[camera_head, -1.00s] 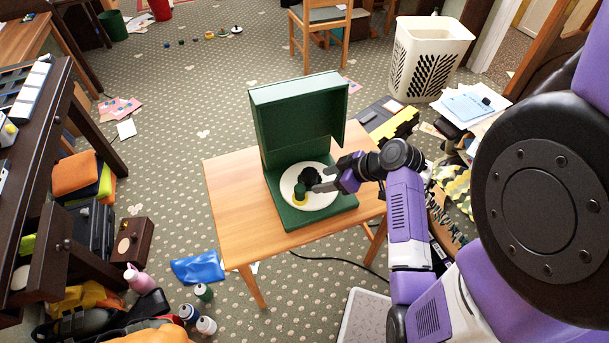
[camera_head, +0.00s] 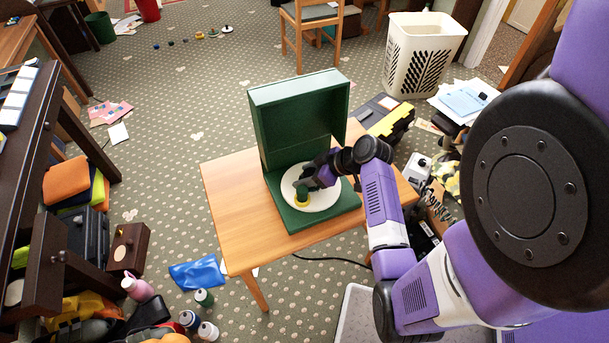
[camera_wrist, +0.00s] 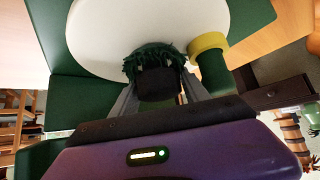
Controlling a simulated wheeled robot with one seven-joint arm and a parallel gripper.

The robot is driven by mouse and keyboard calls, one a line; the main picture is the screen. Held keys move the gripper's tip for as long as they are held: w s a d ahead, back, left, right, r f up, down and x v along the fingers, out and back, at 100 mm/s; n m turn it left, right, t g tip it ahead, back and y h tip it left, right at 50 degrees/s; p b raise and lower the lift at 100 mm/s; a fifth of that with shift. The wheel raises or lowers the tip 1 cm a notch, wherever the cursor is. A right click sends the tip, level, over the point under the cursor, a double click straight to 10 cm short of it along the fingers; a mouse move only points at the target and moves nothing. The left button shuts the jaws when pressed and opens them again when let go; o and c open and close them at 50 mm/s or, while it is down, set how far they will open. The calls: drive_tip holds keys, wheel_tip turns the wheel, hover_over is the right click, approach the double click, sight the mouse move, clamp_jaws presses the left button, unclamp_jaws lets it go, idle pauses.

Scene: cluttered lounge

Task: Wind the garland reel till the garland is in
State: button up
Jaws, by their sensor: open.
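A green reel stand (camera_head: 300,115) with a tall back and flat base stands on a small wooden table. A white disc (camera_head: 325,202) lies on its base. A green handle with a yellow band (camera_head: 302,196) stands up near the disc's edge; it also shows in the wrist view (camera_wrist: 212,68). Dark green garland (camera_wrist: 150,52) is bunched at the disc's middle, mostly hidden by my gripper in the head view. My gripper (camera_head: 305,184) is open over the disc, its fingers around the garland bunch, with the handle beside them on the right in the wrist view. Contact is unclear.
The wooden table (camera_head: 230,210) has bare room left of the stand. A black cable (camera_head: 335,260) runs on the floor beneath. A white basket (camera_head: 422,55), a toolbox (camera_head: 392,122) and papers stand behind and to the right.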

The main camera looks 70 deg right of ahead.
drive_tip(key=shift+w+f, duration=0.15)
drive_tip(key=shift+c, duration=0.2)
clamp_jaws()
